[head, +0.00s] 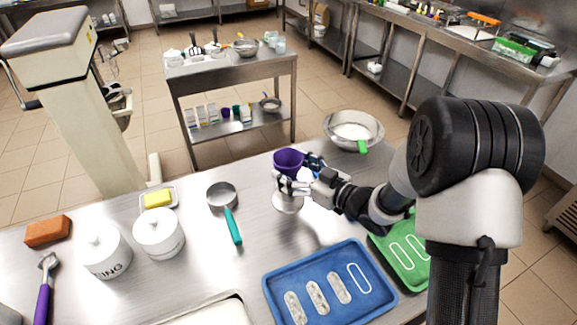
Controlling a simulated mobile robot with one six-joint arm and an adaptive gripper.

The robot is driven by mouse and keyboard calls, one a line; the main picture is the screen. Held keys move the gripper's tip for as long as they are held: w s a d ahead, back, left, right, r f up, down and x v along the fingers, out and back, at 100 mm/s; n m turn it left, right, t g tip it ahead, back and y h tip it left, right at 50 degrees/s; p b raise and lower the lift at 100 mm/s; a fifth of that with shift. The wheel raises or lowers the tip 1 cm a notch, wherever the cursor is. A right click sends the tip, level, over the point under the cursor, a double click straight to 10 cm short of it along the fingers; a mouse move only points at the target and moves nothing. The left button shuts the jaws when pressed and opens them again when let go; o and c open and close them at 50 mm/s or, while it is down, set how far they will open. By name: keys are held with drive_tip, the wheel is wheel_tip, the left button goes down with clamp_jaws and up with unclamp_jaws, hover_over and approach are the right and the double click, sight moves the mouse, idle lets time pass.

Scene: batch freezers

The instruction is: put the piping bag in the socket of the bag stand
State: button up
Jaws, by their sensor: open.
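A purple, wide-mouthed cone (288,158), which looks like the piping bag, stands with its open end up near the middle of the steel table. Below it is a round pale base (287,204), which looks like the foot of the bag stand. My gripper (297,176) reaches in from the right and is open, with its fingers close around the purple cone's lower part. The fingers hide the cone's lower end and the stand's socket, so I cannot tell whether the bag sits in the socket or whether the fingers touch it.
A metal bowl (355,128) with a green-handled tool stands behind my arm. A blue tray (275,291) and a green tray (420,272) lie in front. A teal-handled pan (222,194), a yellow block (157,198) and white canisters (104,252) stand left. Bare table lies around the base.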

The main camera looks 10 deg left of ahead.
drive_tip(key=p+v, duration=0.2)
drive_tip(key=v, duration=0.8)
drive_tip(key=w+d+r+m+t+h, duration=0.35)
drive_tip(key=d+r+h, duration=0.6)
drive_tip(key=d, duration=0.35)
drive_tip(key=s+d+r+m+g+h, duration=0.1)
drive_tip(key=s+d+r+m+h, duration=0.1)
drive_tip(key=s+d+m+h, duration=0.3)
drive_tip(key=s+m+g, duration=0.3)
drive_tip(key=s+g, duration=0.3)
drive_tip(key=s, duration=1.9)
drive_tip(key=shift+s+a+r, duration=0.2)
drive_tip(key=shift+a, duration=0.15)
drive_tip(key=shift+y, duration=0.25)
